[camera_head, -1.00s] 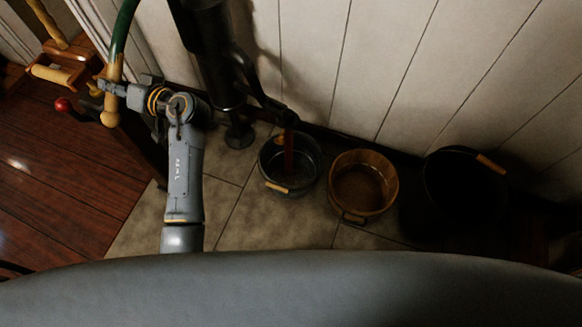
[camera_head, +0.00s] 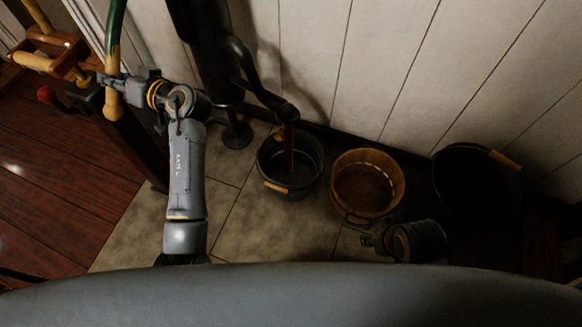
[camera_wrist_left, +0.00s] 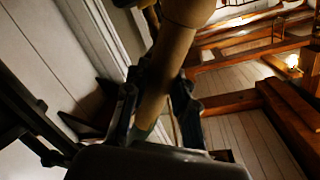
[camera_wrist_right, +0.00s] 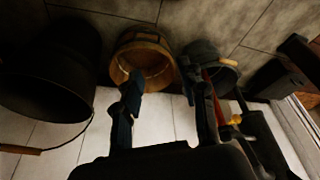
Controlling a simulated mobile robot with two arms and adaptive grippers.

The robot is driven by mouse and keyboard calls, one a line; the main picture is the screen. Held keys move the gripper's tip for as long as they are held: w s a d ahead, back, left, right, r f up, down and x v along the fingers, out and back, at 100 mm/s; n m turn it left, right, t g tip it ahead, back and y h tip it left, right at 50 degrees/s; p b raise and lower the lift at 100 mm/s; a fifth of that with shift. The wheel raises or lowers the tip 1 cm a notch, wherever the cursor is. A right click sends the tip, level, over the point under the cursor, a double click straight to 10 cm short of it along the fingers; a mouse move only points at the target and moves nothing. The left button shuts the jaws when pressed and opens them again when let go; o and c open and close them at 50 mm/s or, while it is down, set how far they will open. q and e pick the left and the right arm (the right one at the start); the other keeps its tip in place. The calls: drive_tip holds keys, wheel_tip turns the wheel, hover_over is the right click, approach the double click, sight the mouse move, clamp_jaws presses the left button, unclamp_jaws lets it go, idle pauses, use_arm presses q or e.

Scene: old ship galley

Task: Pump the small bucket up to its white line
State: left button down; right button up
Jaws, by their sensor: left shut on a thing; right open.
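The pump (camera_head: 208,60) is a dark upright column with a spout (camera_head: 262,92) curving to the right. Its green handle ends in a pale wooden grip (camera_head: 113,105), which also shows in the left wrist view (camera_wrist_left: 168,75). My left gripper (camera_head: 112,82) is shut on this grip. A dark bucket (camera_head: 310,185) with a wooden bail grip stands on the tiles under the spout. A reddish-brown strip runs down from the spout into it; I cannot tell what it is. I see no white line. My right gripper (camera_wrist_right: 163,88) is open and empty, near the wooden bucket's front.
A wooden bucket (camera_head: 392,185) stands right of the dark one. A larger black bucket (camera_head: 470,190) stands further right in shadow. Plank wall (camera_head: 400,60) is close behind. A wooden-handled item (camera_head: 40,62) and red knob (camera_head: 46,94) are at left.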

use_arm(q)
drive_tip(key=shift+w+d+f+b, duration=0.2)
drive_tip(key=shift+w+f+b, duration=0.1)
drive_tip(key=shift+f+b, duration=0.25)
drive_tip(key=b, duration=0.1)
drive_tip(key=w+f+n+b, duration=0.1)
drive_tip(key=b, duration=0.1)
drive_tip(key=shift+d+f, duration=0.2)
drive_tip(key=shift+f, duration=0.1)
use_arm(e)
drive_tip(key=w+a+r+t+y, duration=0.1)
drive_tip(key=w+a+r+t, duration=0.2)
drive_tip(key=w+r+t, duration=0.3)
drive_tip(key=w+r, duration=0.1)
drive_tip(key=w, duration=0.3)
drive_tip(key=shift+a+t+y, duration=0.2)
drive_tip(key=shift+t+y, duration=0.1)
drive_tip(key=shift+s, duration=0.1)
